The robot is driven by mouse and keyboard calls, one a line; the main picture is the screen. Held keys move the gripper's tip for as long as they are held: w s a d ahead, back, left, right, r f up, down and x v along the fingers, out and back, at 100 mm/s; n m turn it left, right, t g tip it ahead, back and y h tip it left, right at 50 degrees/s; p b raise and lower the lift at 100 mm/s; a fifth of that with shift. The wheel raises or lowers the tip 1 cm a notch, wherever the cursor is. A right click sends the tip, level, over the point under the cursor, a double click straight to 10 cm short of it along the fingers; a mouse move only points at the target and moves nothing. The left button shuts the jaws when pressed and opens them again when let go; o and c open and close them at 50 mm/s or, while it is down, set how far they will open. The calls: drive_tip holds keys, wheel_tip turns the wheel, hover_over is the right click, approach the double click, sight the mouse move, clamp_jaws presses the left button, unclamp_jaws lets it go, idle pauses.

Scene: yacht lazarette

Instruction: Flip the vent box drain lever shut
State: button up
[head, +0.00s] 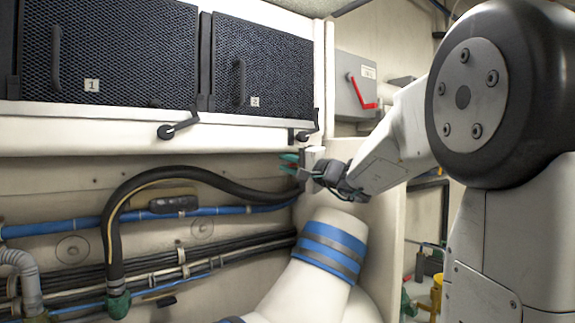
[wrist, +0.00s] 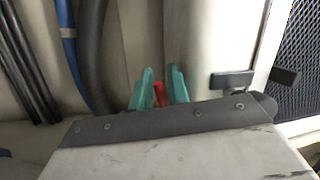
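My gripper (head: 289,164) has teal fingertips and is below the right vent panel, beside a pale upright block (head: 314,157). In the wrist view its two teal fingers (wrist: 160,92) stand apart, with a small red piece (wrist: 159,94) showing in the gap. I cannot tell whether they touch it, or whether it is the drain lever. A red lever (head: 362,93) is on the grey wall box (head: 352,75) right of the panels, with the gripper below and left of it. Black handles sit under the panels, one at left (head: 179,126) and one at right (head: 305,134). No drain label is readable.
Mesh panels marked 1 (head: 105,50) and 2 (head: 260,60) fill the upper left. A thick black hose (head: 150,174), a blue pipe (head: 60,228) and dark cables run along the wall below. A white duct with blue bands (head: 331,250) stands under the gripper.

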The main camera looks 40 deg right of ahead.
sight(295, 165)
drive_tip(key=shift+s, duration=0.1)
drive_tip(key=v, duration=0.7)
drive_tip(key=shift+s, duration=0.3)
